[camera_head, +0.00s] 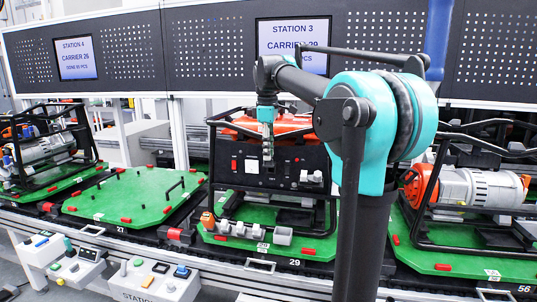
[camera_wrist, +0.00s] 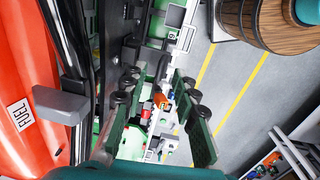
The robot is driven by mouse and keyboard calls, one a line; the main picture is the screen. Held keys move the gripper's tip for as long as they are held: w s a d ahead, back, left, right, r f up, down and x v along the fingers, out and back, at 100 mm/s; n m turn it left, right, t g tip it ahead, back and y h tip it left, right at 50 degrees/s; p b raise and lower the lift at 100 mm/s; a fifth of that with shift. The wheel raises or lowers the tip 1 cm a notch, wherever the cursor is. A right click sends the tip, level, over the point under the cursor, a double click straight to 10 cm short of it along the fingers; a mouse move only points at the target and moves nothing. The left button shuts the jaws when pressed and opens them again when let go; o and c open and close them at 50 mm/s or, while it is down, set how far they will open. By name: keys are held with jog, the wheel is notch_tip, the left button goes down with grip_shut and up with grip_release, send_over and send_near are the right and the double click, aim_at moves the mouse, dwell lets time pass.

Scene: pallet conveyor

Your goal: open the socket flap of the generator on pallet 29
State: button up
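The generator on pallet 29 (camera_head: 212,238) has an orange-red tank (camera_head: 290,124) and a dark front panel (camera_head: 283,180) inside a black frame. Two small pale parts (camera_head: 311,176), possibly socket covers, sit at the panel's right side; I cannot tell whether either flap is open. My gripper (camera_head: 267,158) points down in front of the panel, left of those parts. In the wrist view my gripper (camera_wrist: 158,88) has its green fingers apart with nothing held between them. The red tank (camera_wrist: 25,80) with a FUEL label is at left, and a grey block (camera_wrist: 60,105) juts out beside it.
Pallet 27 (camera_head: 125,197) at left is mostly bare. Other generators stand at far left (camera_head: 40,150) and right (camera_head: 470,188). A wooden barrel (camera_wrist: 257,22) stands on the grey floor in the wrist view.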

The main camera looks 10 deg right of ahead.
jog(key=shift+f, duration=0.6)
grip_shut()
jog(key=shift+w, duration=0.1)
jog(key=shift+w+d+r+g+y, duration=0.15)
jog(key=shift+w+r+g+y, duration=0.15)
jog(key=shift+g, duration=0.5)
grip_release()
